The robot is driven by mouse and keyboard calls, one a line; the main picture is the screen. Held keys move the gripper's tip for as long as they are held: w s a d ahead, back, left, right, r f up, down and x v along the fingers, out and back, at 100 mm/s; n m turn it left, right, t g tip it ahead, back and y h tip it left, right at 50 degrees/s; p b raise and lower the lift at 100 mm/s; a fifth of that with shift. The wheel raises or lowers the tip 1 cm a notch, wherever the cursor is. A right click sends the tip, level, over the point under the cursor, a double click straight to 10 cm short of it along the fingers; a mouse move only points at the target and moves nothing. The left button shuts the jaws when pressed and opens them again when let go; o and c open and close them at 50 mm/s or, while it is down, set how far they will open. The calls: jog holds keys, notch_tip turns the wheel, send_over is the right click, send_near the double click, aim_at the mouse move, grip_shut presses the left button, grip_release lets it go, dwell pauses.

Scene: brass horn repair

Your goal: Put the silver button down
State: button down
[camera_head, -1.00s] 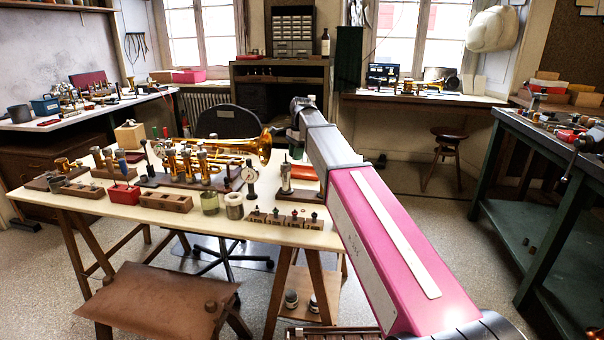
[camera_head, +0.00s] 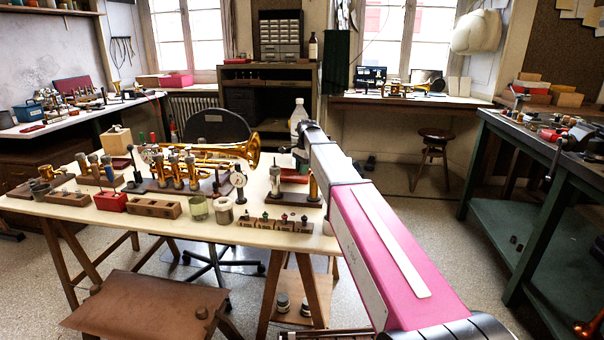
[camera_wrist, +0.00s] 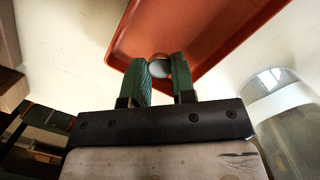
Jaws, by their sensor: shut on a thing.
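The silver button (camera_wrist: 158,68) is a small round pale disc between the green fingertips of my gripper (camera_wrist: 160,80) in the wrist view. My gripper is shut on it. A red tray (camera_wrist: 205,28) lies behind and below the fingertips; the button shows against its near edge, and its height above the tray is unclear. In the head view the red tray (camera_head: 291,172) is partly visible at the table's right end, beside my arm's end. The fingertips and button cannot be made out there.
A translucent bottle (camera_wrist: 292,115) stands close right of my gripper; it also shows in the head view (camera_head: 298,117). A brass trumpet (camera_head: 225,152), valve parts, a dial gauge (camera_head: 238,180) and wooden blocks (camera_head: 275,224) crowd the table (camera_head: 240,238).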

jog(key=shift+f, duration=0.75)
jog(key=c, duration=1.2)
grip_release()
jog(key=shift+f, duration=0.1)
jog(key=r, duration=0.4)
jog(key=d+r, duration=0.1)
jog(key=r, duration=0.3)
jog(key=w+r, duration=0.1)
jog(key=r, duration=0.3)
jog(key=shift+d, duration=0.25)
jog(key=shift+s+d, duration=0.1)
